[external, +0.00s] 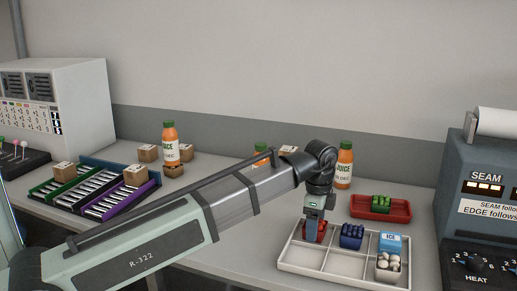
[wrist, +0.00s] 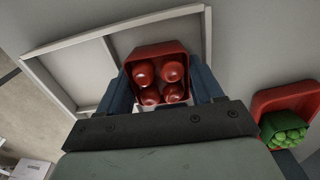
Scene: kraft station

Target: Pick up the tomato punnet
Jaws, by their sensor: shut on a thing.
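The tomato punnet (wrist: 161,50) is a small red tub with several red tomatoes, seen between my gripper's fingers in the wrist view. It also shows in the external view (external: 321,232), partly hidden by my gripper (external: 313,222). In the wrist view my gripper (wrist: 161,90) has a finger on each side of the punnet and is shut on it. The punnet is at the back left of the white divided tray (external: 338,263). I cannot tell whether it touches the tray floor.
The tray also holds a dark blue punnet (external: 351,236), a blue ICE box (external: 391,243) and a punnet of white round items (external: 388,267). A red tray (external: 400,213) with a green punnet (external: 381,203) lies behind. Juice bottles (external: 345,165) stand behind the arm. A SEAM machine (external: 485,200) stands at right.

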